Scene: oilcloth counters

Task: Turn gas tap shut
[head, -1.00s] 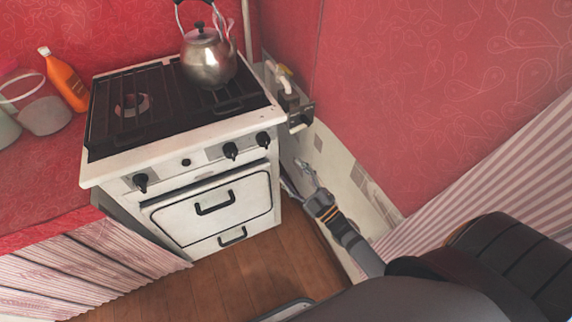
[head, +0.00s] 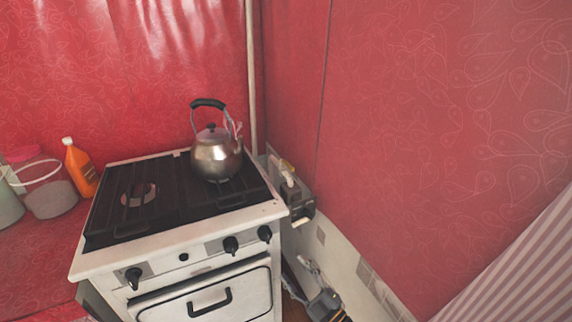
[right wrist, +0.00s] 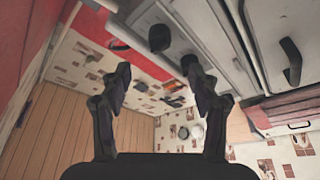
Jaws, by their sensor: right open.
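A small yellow handle (head: 286,165), which looks like the gas tap, sits on a pale pipe (head: 289,178) beside the stove's back right corner, close to the red wall. Below it is a dark fitting (head: 302,212) against the wall. My right gripper (head: 306,264) is at the stove's right side, lower than the tap and apart from it, open with nothing between its fingers. In the right wrist view its two fingers (right wrist: 157,70) are spread wide, pointing towards the stove's front knobs (right wrist: 160,38); the tap cannot be made out there. My left gripper is not in view.
The white stove (head: 185,235) has a dark top bearing a metal kettle (head: 216,158) at the back right. An orange bottle (head: 80,168) and a clear tub (head: 52,198) stand on the left counter. The gap between stove and right wall is narrow.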

